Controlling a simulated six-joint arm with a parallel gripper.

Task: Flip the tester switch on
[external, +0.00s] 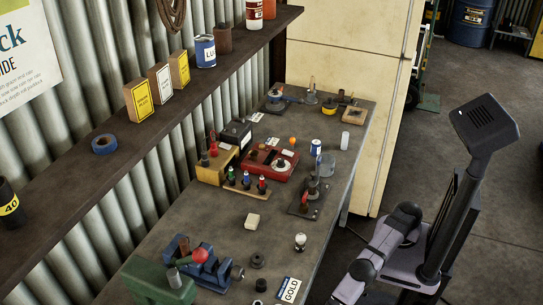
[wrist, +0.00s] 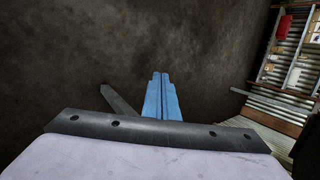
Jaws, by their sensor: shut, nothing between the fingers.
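A red box (external: 262,165) with a pale round dial on top sits toward the back of the workbench (external: 225,240) in the external view. It may be the tester; its switch is too small to make out. A yellow box (external: 217,165) and a black box (external: 236,135) stand left of it. My gripper (wrist: 160,78) shows in the wrist view as two blue fingers pressed together, with nothing between them. It points at a bare dark surface, away from the bench things. I cannot make out the fingers in the external view, where my arm is at the right, clear of the bench.
A rack of small colored-handled tools (external: 247,190) and a dark stand (external: 305,203) are before the red box. A shelf (external: 130,150) overhangs the bench's left side. The bench's middle is mostly clear.

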